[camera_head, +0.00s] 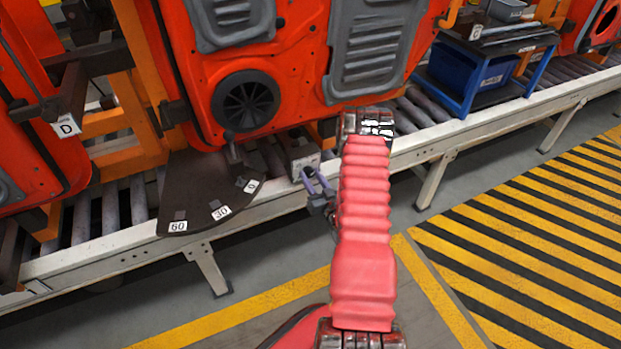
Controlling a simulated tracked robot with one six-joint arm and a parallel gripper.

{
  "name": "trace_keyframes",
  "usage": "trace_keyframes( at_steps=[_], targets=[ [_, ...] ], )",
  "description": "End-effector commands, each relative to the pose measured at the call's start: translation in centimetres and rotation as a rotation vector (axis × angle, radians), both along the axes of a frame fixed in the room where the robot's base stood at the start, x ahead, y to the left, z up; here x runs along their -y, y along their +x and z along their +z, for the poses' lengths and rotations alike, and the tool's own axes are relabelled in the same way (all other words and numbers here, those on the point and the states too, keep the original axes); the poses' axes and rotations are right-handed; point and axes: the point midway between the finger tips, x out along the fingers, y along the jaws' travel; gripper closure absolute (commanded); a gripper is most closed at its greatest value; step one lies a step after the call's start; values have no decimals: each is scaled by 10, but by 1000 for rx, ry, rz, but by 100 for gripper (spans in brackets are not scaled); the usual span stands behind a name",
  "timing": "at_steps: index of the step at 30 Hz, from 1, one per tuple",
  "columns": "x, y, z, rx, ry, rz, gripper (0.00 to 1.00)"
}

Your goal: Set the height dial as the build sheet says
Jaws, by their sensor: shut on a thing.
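A dark fan-shaped dial plate (200,185) sits at the front edge of the conveyor, with white labels 60, 30 and 0 along its curved edge and a small raised piece by each. A dark lever with a round knob (229,136) stands near its upper right. My gripper (313,174), with purplish fingers, is right of the plate, apart from the lever, by a small grey block (300,152) with a white label too small to read. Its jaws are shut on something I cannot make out. My red arm hides part of the conveyor. I see no build sheet.
Large red door panels (290,60) hang above the roller conveyor (120,235). A tag D (66,126) is on the left fixture. A blue bin (465,72) stands in a rack upper right. Yellow-striped floor (540,230) is clear at right.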

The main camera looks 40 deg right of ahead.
Motion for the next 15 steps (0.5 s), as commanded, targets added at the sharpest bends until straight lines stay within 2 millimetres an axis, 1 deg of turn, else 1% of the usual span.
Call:
trace_keyframes(
  at_steps=[7, 15],
  targets=[
    [0, 0, 0, -35, -121, 1, 90],
    [-1, 0, 0, -42, -145, 2, 90]
  ],
)
